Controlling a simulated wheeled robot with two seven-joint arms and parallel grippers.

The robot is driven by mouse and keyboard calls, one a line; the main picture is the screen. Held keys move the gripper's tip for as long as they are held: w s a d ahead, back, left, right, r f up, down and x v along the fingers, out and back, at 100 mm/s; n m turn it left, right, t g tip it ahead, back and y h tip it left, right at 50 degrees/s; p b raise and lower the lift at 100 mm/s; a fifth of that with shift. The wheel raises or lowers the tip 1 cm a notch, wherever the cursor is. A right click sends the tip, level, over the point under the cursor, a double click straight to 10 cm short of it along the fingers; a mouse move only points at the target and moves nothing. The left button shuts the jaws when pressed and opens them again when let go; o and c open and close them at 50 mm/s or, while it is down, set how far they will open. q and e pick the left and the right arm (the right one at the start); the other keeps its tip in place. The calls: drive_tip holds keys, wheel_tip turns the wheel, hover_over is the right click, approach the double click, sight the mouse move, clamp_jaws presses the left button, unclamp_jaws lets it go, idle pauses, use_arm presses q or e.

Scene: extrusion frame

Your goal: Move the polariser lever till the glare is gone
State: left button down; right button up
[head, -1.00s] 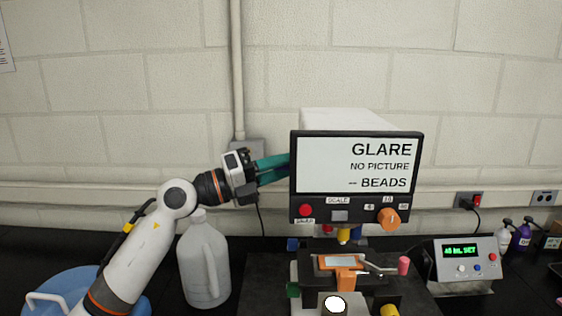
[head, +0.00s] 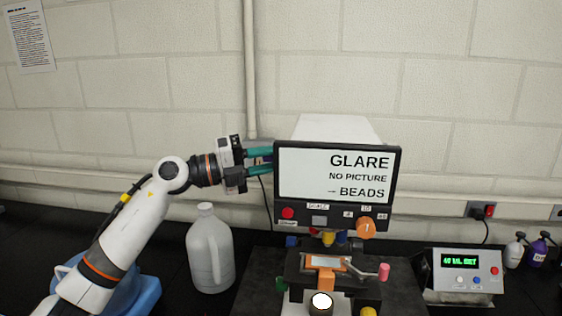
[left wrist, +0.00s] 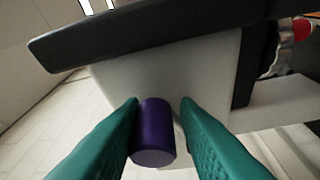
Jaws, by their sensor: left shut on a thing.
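The instrument's screen (head: 310,170) reads "GLARE", "NO PICTURE" and "-- BEADS". A purple cylindrical knob (left wrist: 153,140), which looks like the polariser lever's end, sticks out from the side of the white housing (left wrist: 180,85) in the left wrist view. My left gripper (head: 267,161) is at the left edge of the screen, its teal fingers one above the other. In the left wrist view the gripper (left wrist: 158,125) has a finger on each side of the knob and is shut on it. The lever's shaft is hidden. My right gripper is not in view.
A white jug (head: 208,255) stands below my left arm, near a blue tub (head: 145,295). The stage with a slide (head: 325,262) and a pink-tipped handle (head: 384,271) is below the screen. A control box (head: 467,275) stands at the right.

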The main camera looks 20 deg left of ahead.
use_arm(q)
drive_tip(key=c, duration=1.5)
unclamp_jaws()
drive_tip(key=shift+a+r, duration=0.15)
drive_tip(key=shift+r, duration=0.2)
drive_tip(key=shift+c, duration=0.2)
drive_tip(key=shift+o, duration=1.4)
drive_tip(key=shift+w+f, duration=0.1)
drive_tip(key=shift+f, duration=0.1)
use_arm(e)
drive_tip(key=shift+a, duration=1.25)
use_arm(q)
drive_tip(key=shift+f, duration=0.1)
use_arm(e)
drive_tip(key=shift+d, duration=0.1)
use_arm(q)
drive_tip(key=shift+f, duration=0.1)
drive_tip(key=r+b+v, duration=0.1)
drive_tip(key=b+v, duration=0.5)
drive_tip(key=v, duration=0.5)
drive_tip(key=shift+s+a+f+b, duration=0.3)
drive_tip(key=shift+f, duration=0.15)
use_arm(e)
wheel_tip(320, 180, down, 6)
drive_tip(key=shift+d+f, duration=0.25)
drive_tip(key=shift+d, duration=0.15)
